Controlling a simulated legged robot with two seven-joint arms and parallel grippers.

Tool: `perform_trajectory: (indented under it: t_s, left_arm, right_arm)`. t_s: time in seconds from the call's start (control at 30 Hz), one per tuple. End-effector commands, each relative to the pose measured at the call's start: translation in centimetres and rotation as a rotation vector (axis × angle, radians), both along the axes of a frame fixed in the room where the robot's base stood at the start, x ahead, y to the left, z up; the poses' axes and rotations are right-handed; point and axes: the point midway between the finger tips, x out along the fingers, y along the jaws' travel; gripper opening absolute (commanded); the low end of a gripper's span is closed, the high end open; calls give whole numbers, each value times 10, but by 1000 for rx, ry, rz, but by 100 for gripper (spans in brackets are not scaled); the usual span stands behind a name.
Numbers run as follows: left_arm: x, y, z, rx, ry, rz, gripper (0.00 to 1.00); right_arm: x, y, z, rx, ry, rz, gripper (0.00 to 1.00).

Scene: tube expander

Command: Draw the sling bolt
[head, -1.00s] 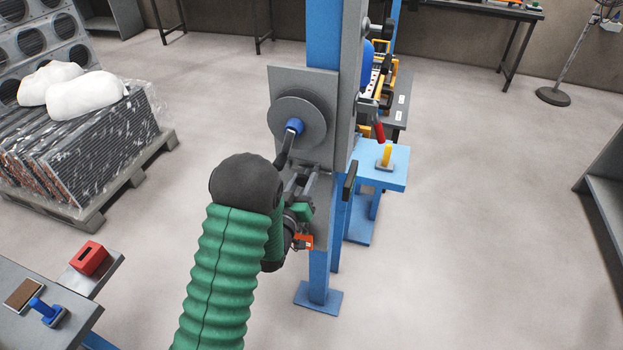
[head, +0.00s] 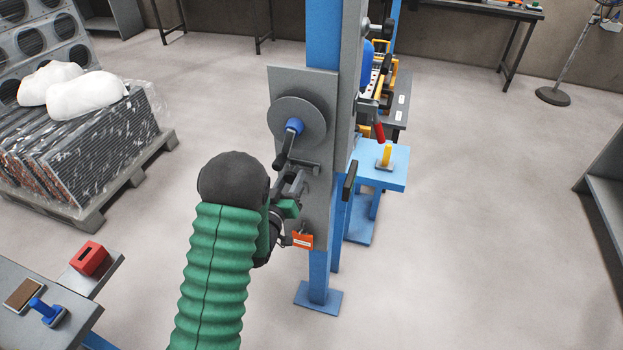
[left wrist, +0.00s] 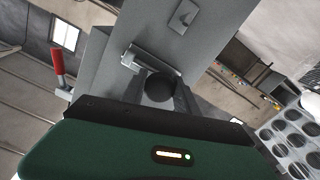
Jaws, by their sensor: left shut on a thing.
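The blue column carries a grey plate (head: 318,200) with a round disc and a crank on it. Below the crank, a short grey bar (head: 305,166) lies across the plate; a grey bar fitting also shows in the left wrist view (left wrist: 150,62). My left gripper (head: 293,186) is in front of the plate, just below the bar. In the left wrist view, its fingers are shut around a dark round knob (left wrist: 160,88), which I take to be the sling bolt's. The bolt's shank is mostly hidden. My right gripper is not in view.
The crank's black handle (head: 283,155) hangs close above my left gripper. An orange tag (head: 302,240) is low on the plate. A blue stand (head: 395,170) with a yellow-handled piece is behind right. A grey bench (head: 50,310) is at lower left. Open floor lies right.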

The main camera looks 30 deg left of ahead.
Motion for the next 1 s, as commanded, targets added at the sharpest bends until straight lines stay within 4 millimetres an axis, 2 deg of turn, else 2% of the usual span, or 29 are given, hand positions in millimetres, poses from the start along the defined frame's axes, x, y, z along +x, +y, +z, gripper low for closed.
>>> perform_trajectory:
  t_s: [0.07, 0.1, 0.23, 0.57, 1.0]
  left_arm:
    - [-1, 4, 0, 0, 1, 3, 0]
    - [-1, 4, 0, 0, 1, 2, 41]
    - [-1, 3, 0, 0, 0, 1, 58]
    - [-3, 2, -1, 0, 1, 1, 58]
    - [-43, -7, -1, 1, 1, 1, 58]
  right_arm:
    - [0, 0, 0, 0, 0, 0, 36]
    - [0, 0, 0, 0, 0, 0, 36]
    - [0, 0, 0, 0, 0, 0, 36]
    - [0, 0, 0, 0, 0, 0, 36]
    - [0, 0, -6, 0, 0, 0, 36]
